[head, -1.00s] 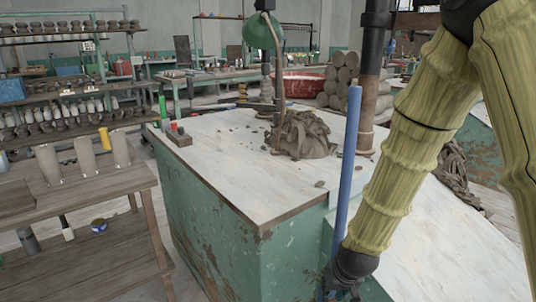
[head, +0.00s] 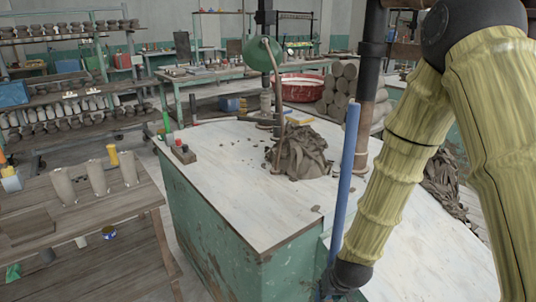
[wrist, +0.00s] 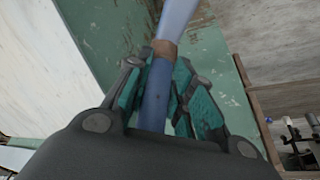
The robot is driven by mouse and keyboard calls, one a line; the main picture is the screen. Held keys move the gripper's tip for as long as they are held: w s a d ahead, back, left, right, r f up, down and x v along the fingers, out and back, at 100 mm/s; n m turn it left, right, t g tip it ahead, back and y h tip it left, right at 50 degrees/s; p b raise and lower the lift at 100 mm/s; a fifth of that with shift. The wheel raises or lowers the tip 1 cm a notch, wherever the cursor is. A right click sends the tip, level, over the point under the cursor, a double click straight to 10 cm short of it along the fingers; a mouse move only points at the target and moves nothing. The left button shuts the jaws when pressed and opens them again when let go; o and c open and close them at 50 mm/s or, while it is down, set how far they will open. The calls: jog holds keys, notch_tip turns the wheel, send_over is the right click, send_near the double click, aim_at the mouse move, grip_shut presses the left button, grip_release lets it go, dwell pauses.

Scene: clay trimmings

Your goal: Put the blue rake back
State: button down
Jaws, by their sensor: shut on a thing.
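The blue rake shows as a long blue handle (head: 346,180), standing nearly upright in front of the green workbench (head: 225,235). My gripper (head: 335,284) is low at the bottom edge of the head view, at the lower part of the handle. In the wrist view my gripper (wrist: 168,95) has its teal-padded fingers shut around the blue handle (wrist: 156,100). A brown band crosses the handle just beyond the fingers, with a paler blue part past it. The rake's head is not seen in either view.
A heap of clay trimmings (head: 298,152) lies on the white bench top. A dark post (head: 367,95) rises behind the handle. A wooden table with beige cylinders (head: 98,177) stands at the left. Bare floor shows between table and bench.

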jog(key=p+v, duration=0.2)
jog(key=p, duration=0.1)
jog(key=p+v, duration=0.2)
jog(key=p, duration=0.1)
jog(key=shift+w+r, duration=0.35)
jog(key=shift+s+r+p, duration=0.25)
jog(key=shift+r+p, duration=0.25)
jog(key=shift+p, duration=0.75)
